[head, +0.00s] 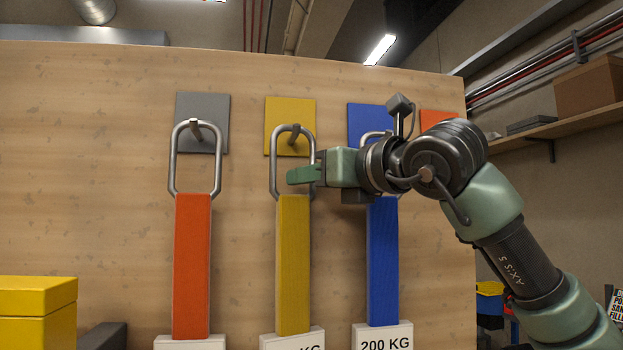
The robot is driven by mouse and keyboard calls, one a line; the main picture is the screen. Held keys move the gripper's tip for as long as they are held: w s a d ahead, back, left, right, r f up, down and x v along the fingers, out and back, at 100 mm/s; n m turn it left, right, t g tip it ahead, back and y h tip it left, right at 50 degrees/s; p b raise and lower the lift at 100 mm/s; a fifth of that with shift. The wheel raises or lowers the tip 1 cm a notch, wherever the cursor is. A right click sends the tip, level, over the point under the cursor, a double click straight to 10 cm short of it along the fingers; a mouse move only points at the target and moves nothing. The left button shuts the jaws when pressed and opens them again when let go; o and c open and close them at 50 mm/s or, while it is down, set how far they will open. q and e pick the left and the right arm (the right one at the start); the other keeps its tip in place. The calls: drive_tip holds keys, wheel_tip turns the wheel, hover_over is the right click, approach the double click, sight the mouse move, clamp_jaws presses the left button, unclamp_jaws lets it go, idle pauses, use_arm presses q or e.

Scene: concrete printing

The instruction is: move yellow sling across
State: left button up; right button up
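The yellow sling (293,265) hangs straight down, its metal loop (273,160) over the peg of the yellow plate (290,110) on the wooden board. A white weight label (290,339) shows at its lower end, cut off by the frame. My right gripper (303,175) comes in from the right, its green fingers in front of the loop's right side. I cannot tell whether they grip the loop. My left gripper is not in view.
An orange sling (192,265) hangs at the grey plate (217,110), left of the yellow one. A blue sling (383,262) hangs at the blue plate (362,118), its loop partly behind my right arm. An orange plate (438,118) shows partly at right; its peg is hidden.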

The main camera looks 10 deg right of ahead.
drive_tip(key=shift+w+d+f, duration=0.1)
drive_tip(key=shift+f, duration=0.1)
idle(0.3)
drive_tip(key=b+v, duration=0.4)
drive_tip(key=v, duration=0.4)
drive_tip(key=shift+r, duration=0.1)
